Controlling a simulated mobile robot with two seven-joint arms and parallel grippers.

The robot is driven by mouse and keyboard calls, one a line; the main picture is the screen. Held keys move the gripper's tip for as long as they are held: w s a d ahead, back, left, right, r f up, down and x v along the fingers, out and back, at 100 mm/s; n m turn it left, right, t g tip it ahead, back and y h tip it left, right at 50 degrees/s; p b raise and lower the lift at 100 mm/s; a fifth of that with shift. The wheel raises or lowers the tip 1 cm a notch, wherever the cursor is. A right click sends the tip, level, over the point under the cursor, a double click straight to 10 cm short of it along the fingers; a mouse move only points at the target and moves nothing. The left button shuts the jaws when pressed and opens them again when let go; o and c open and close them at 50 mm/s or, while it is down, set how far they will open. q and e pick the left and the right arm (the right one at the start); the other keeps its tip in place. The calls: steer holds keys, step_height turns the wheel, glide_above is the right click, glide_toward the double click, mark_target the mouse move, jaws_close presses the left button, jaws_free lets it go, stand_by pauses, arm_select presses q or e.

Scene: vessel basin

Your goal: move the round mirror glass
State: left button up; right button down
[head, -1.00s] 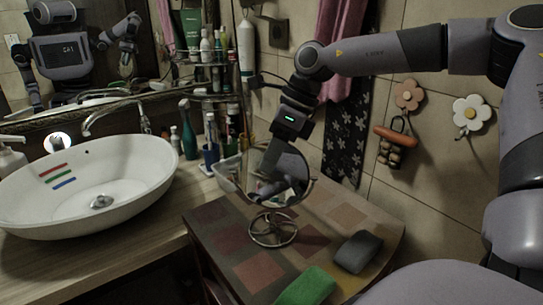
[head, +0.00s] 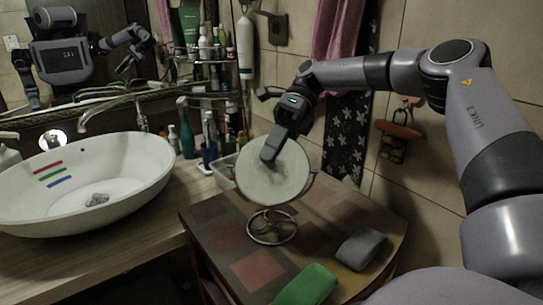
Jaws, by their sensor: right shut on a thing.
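The round mirror glass (head: 272,181) sits in its stand above a round openwork metal base (head: 271,227) on the patchwork-topped cabinet. Its face looks pale and cloudy. My right gripper (head: 270,154) reaches down from above and is shut at the upper part of the glass. The fingers overlap the front of the glass, so their exact grip is partly hidden. My left gripper is not directly in view.
A grey sponge (head: 361,249) and a green sponge (head: 306,286) lie on the cabinet top (head: 220,238) in front. A clear tray (head: 222,172) and bottles stand behind on the left. The white basin (head: 85,180) is at left. Wall hooks (head: 398,132) are at right.

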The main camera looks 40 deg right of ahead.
steer(key=shift+w+d+f+m+g+y+b, duration=0.15)
steer(key=shift+f+g+y+b, duration=0.2)
steer(key=shift+y+b, duration=0.2)
steer(key=shift+w+d+f+m+g+y+b, duration=0.1)
steer(key=shift+f+m+g+y+b, duration=0.1)
steer(key=shift+g+y+b, duration=0.25)
steer(key=shift+s, duration=0.1)
steer(key=c, duration=1.2)
jaws_free()
steer(key=shift+r, duration=0.1)
